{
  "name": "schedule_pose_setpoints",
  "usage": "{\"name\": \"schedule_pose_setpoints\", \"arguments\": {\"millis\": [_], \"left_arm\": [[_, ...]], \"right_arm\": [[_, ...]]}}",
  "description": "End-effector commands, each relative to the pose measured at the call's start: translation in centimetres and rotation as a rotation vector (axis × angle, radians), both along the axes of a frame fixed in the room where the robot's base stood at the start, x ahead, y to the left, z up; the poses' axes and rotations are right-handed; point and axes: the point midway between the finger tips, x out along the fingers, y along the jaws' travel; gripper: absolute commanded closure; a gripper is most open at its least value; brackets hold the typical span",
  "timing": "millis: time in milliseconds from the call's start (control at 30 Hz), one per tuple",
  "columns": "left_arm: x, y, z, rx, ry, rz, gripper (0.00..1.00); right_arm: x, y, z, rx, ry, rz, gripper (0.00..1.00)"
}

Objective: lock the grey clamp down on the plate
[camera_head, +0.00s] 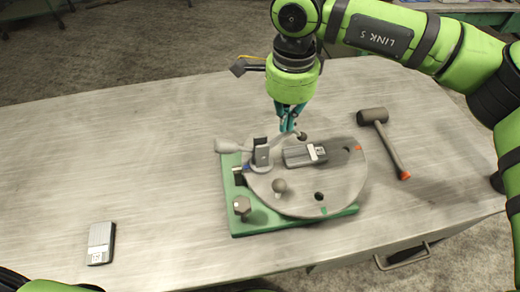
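The round grey plate (300,199) lies on a green base (247,227). The grey clamp (262,156) stands at the plate's left back edge. A pale grip (229,146) sticks out to its left, and a thin curved bar runs right to a dark ball (302,136). A dark grey block with a silver face (305,154) lies on the plate, right of the clamp. My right gripper (289,129) points down by the bar and ball, its teal fingers close together. Whether they touch or grip the bar cannot be told. My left gripper is out of view.
A mallet (373,117) with an orange handle end lies right of the plate. A similar grey block (101,243) lies at the table's front left. A bolt (241,206) and a round knob (279,186) rise near the plate's left side. The table's left (110,160) is mostly clear.

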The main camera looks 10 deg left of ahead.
Motion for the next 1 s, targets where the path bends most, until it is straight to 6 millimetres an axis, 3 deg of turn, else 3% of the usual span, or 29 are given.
{"name": "schedule_pose_setpoints", "arguments": {"millis": [800,1000], "left_arm": [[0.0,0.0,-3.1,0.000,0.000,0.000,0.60],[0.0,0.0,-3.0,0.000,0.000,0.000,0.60]], "right_arm": [[0.1,-0.5,-3.2,-0.001,0.003,0.000,1.00],[0.1,-0.6,-3.1,-0.001,0.002,0.000,1.00]]}}
